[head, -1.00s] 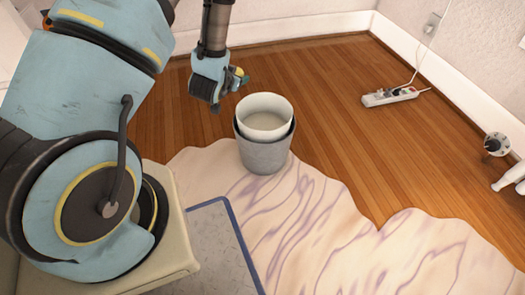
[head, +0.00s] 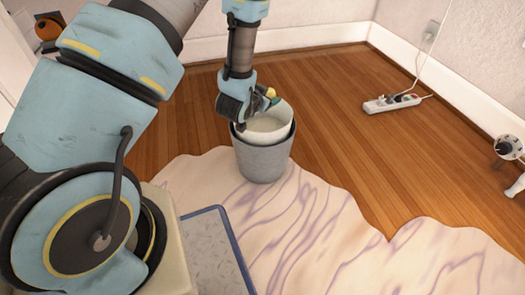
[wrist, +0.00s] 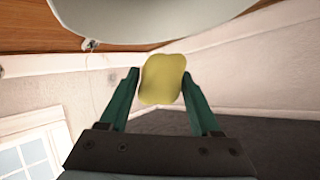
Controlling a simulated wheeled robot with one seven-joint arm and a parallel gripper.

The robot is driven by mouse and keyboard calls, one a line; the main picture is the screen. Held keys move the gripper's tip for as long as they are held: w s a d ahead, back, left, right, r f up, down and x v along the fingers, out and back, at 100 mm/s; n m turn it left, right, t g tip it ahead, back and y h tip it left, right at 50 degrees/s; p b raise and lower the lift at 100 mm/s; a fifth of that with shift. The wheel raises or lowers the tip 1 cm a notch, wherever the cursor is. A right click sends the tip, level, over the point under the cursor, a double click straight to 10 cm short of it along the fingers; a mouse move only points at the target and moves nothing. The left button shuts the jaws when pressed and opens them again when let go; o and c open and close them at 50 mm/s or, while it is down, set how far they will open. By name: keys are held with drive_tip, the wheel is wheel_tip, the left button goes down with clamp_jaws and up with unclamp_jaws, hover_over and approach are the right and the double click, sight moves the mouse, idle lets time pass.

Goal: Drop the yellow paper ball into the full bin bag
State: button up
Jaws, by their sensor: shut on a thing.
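My gripper (wrist: 162,90) is shut on the yellow paper ball (wrist: 161,79), a crumpled pale-yellow lump between the green fingertips in the wrist view.
A cream, purple-veined rug (head: 320,235) lies in front of the bin. A white power strip (head: 391,103) with a cable lies on the wooden floor (head: 340,130) at right. A white object (head: 508,148) stands at the right edge. The floor right of the bin is clear.

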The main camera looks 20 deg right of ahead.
drive_tip(key=shift+f, duration=0.45)
drive_tip(key=o, duration=1.4)
drive_tip(key=shift+r, duration=0.1)
drive_tip(key=p+v, duration=0.2)
drive_tip(key=v, duration=0.8)
drive_tip(key=shift+s+a+r+p, duration=0.15)
drive_tip(key=shift+s+a+p, duration=0.15)
drive_tip(key=shift+p, duration=0.05)
